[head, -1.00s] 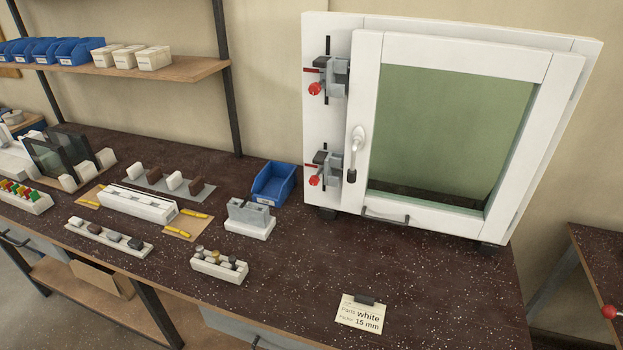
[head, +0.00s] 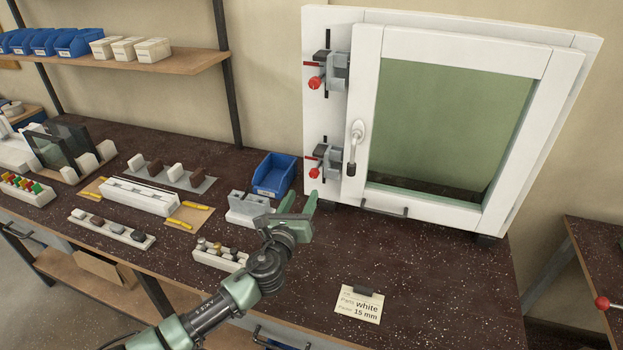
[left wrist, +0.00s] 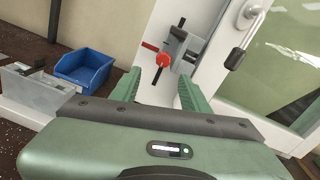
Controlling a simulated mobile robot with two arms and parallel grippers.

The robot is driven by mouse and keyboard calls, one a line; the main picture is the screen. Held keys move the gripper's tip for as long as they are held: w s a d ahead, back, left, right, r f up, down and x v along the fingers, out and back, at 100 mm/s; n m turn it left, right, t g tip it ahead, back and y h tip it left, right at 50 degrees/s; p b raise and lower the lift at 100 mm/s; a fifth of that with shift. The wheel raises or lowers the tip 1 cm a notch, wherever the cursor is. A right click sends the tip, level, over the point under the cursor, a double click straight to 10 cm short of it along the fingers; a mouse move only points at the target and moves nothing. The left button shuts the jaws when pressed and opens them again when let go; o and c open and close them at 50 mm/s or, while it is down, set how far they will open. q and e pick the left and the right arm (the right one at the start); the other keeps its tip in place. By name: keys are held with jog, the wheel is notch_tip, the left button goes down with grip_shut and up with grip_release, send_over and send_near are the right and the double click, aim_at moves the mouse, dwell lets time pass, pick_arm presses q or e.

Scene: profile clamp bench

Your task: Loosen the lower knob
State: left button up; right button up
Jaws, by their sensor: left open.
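The lower knob (head: 312,173) is a red ball on the lower grey clamp (head: 328,160), at the left side of the white window frame (head: 364,90). In the left wrist view the red knob (left wrist: 162,60) shows between and beyond my fingertips, with the grey clamp (left wrist: 184,45) just behind it. A similar upper red knob (head: 314,83) sits on the upper clamp. My left gripper (head: 302,204) is open, below and slightly left of the lower knob, and touches nothing that I can see. In the left wrist view its two green fingers (left wrist: 156,86) are spread and empty. My right gripper is not seen.
A blue bin (head: 273,176) and a grey-and-white block fixture (head: 248,206) stand left of my gripper. A handle (head: 354,145) hangs right of the clamps. A paper card (head: 358,305) lies at the front, with bare bench around it.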

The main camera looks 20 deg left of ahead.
aim_at(313, 175)
pick_arm(q)
jog(key=shift+m, duration=0.6)
jog(key=w, duration=0.8)
jog(key=shift+w+d+r, duration=0.1)
jog(key=shift+w+r, duration=0.05)
jog(key=shift+r, duration=0.1)
grip_shut()
